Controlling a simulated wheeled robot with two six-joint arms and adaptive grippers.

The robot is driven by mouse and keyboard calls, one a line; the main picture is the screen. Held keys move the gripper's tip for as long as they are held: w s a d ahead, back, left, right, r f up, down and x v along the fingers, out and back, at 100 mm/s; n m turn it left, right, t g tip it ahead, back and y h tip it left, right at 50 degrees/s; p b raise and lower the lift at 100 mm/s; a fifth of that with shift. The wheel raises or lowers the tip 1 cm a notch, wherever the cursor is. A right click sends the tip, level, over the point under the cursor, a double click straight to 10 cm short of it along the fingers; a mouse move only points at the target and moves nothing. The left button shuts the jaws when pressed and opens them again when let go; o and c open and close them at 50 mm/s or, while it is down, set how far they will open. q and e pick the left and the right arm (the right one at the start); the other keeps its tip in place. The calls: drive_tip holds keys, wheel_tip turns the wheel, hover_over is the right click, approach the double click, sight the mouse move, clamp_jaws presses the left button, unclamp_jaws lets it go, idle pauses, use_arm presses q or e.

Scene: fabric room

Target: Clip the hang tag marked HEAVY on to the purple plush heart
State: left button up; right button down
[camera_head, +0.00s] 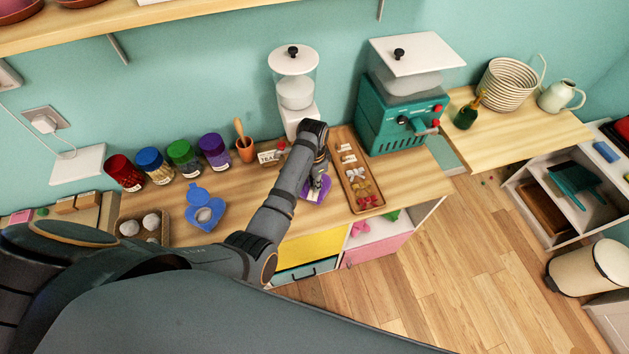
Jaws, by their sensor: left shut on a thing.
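The purple plush heart (322,194) lies on the wooden counter, just left of a brown tray. My left gripper (317,182) reaches down over the heart and is shut on a small pale thing, which looks like a hang tag. The gripper and wrist hide most of the held tag and part of the heart. I cannot read any marking on the tag or tell whether it touches the heart. Other small pale tags (347,158) lie in the upper part of the brown tray (369,208). My right gripper is not in view.
Bows lie in the tray's lower part. A white-lidded dispenser (296,90) and teal machine (395,115) stand behind. The counter's front edge is close to the heart.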

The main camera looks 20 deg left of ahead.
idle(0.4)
use_arm(q)
drive_tip(key=o, duration=0.8)
wheel_tip(320, 180, up, 12)
drive_tip(key=shift+w+a+f, duration=0.1)
drive_tip(key=shift+a, duration=0.05)
idle(0.5)
